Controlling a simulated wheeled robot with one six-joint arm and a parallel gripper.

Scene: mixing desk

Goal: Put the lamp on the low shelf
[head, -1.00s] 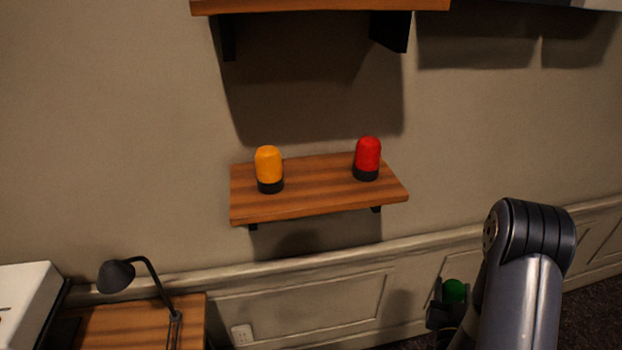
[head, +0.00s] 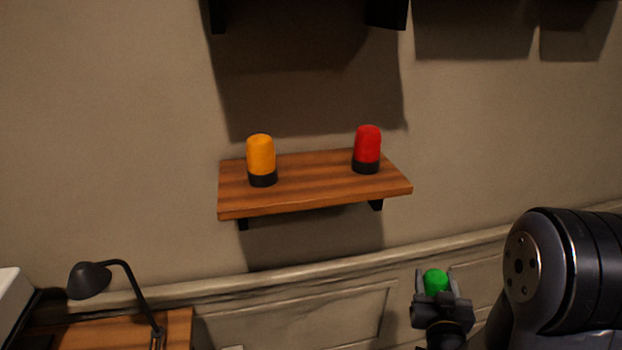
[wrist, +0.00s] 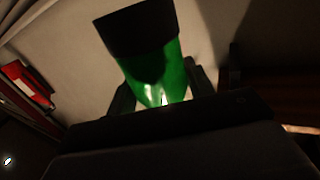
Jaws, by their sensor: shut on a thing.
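My gripper (head: 436,290) is shut on a green lamp (head: 436,279), low at the right in the head view, below and to the right of the low shelf. In the wrist view the green lamp (wrist: 158,70) sits between the fingers, its black base pointing to the top of the picture. The low shelf (head: 315,190) is a wooden board on the wall. An orange lamp (head: 261,155) stands upright at its left and a red lamp (head: 367,144) stands upright at its right, both on black bases.
The shelf has bare wood between the orange and red lamps. Dark brackets (head: 386,12) of a higher shelf show at the top edge. A desk lamp (head: 92,280) stands on a wooden desk (head: 180,325) at the lower left. A panelled wall ledge runs below the shelf.

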